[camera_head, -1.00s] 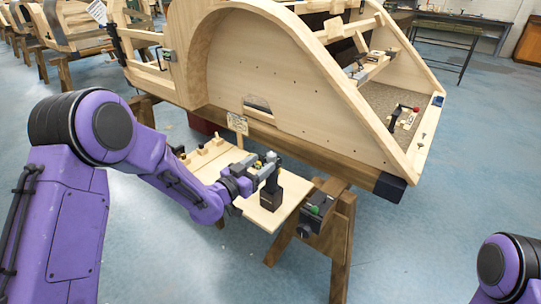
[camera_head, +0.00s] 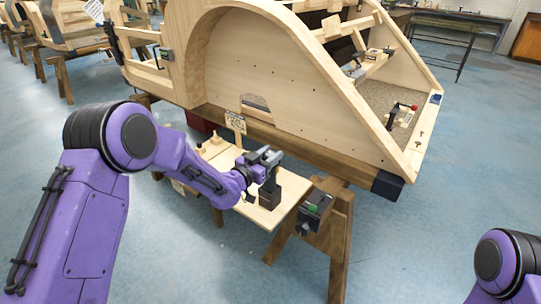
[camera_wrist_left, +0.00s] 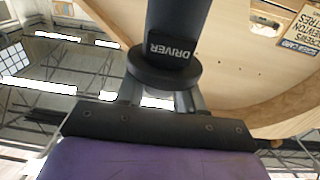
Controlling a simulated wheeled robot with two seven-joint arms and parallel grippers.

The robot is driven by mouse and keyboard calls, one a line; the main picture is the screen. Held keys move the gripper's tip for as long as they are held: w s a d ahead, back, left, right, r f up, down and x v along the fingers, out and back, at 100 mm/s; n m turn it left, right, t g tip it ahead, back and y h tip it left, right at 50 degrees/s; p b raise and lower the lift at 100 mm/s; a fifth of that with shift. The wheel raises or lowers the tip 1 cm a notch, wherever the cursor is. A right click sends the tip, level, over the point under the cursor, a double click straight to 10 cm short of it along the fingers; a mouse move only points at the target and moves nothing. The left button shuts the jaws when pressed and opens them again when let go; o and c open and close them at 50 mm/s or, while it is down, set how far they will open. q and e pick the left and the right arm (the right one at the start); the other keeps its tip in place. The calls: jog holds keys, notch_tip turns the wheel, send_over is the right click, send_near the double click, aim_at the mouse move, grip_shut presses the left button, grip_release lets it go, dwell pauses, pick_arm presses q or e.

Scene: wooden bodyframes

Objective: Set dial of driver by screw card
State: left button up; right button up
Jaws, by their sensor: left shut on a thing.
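My left gripper (camera_head: 268,158) is shut on the driver, just above a black holder block (camera_head: 269,194) on the small wooden shelf. In the left wrist view the driver (camera_wrist_left: 176,30) is a dark cylinder with the upside-down word DRIVER and a wide dark collar (camera_wrist_left: 164,73) between my fingers. Its dial setting cannot be read. The screw card (camera_head: 236,122) is a small tan sign standing at the back of the shelf; it also shows in the left wrist view (camera_wrist_left: 299,32), upside down and partly cut off. My right gripper is out of view.
A trestle (camera_head: 342,240) with a dark device (camera_head: 314,208) stands to the right. The front floor is clear.

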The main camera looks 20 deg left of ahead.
pick_arm(q)
jog(key=shift+n+y, duration=0.3)
jog(key=shift+y, duration=0.1)
jog(key=n+t+y, duration=0.1)
jog(key=n+y, duration=0.1)
jog(key=y, duration=0.2)
jog(key=shift+d+n, duration=0.15)
jog(key=shift+n, duration=0.25)
jog(key=n+y, duration=0.2)
jog(key=y, duration=0.1)
jog(key=n+y, duration=0.2)
jog(key=y, duration=0.1)
jog(key=shift+y+p, duration=0.3)
jog(key=shift+p, duration=0.1)
jog(key=shift+n+g+y, duration=1)
jog(key=shift+n+y, duration=0.2)
jog(key=shift+y, duration=0.5)
jog(key=o, duration=0.9)
jog(key=shift+o, duration=0.2)
